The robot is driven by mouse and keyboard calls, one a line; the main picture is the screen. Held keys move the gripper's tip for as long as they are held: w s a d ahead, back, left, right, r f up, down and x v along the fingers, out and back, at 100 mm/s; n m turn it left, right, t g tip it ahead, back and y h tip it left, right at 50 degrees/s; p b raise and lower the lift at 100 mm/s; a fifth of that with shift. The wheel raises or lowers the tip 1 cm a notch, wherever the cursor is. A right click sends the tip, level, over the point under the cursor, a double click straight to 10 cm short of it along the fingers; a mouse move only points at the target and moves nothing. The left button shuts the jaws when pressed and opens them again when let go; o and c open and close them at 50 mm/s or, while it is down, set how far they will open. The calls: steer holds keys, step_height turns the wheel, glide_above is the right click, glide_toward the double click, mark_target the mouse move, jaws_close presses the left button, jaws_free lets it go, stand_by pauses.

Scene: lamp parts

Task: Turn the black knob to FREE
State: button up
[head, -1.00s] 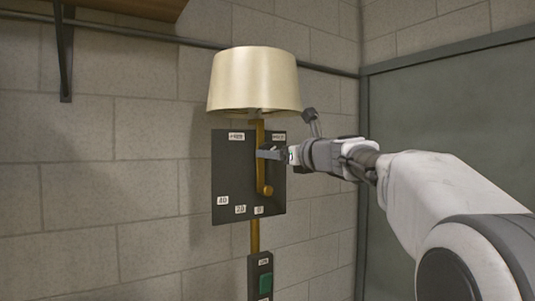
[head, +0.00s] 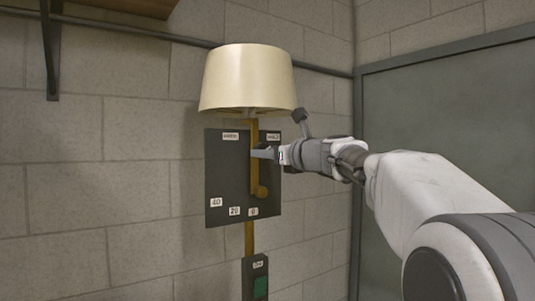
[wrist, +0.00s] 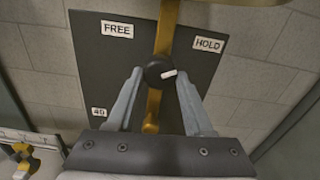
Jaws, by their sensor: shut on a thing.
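The black knob (wrist: 154,70) sits on the brass stem in front of the dark panel. In the wrist view its white mark points right, on the side of the HOLD label (wrist: 208,44). The FREE label (wrist: 117,29) is at the upper left. My gripper (wrist: 160,76) has one finger on each side of the knob and is shut on it. In the head view my gripper (head: 263,153) reaches the stem from the right. The knob is hidden there behind the fingers.
The cream lampshade (head: 247,78) is just above my gripper. The dark panel (head: 226,175) carries number labels low down. A brass peg (head: 261,192) sticks out below the gripper. A box with a green button (head: 260,287) is lower on the pole.

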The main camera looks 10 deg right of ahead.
jaws_close()
steer(key=shift+n, duration=0.3)
steer(key=n+b, duration=0.3)
steer(key=n, duration=0.4)
steer(key=n+b, duration=0.4)
steer(key=n, duration=0.4)
steer(key=n+b, duration=0.3)
steer(key=n, duration=0.5)
steer(key=shift+d+r, duration=0.15)
steer(key=shift+r, duration=0.2)
steer(key=shift+n, duration=0.3)
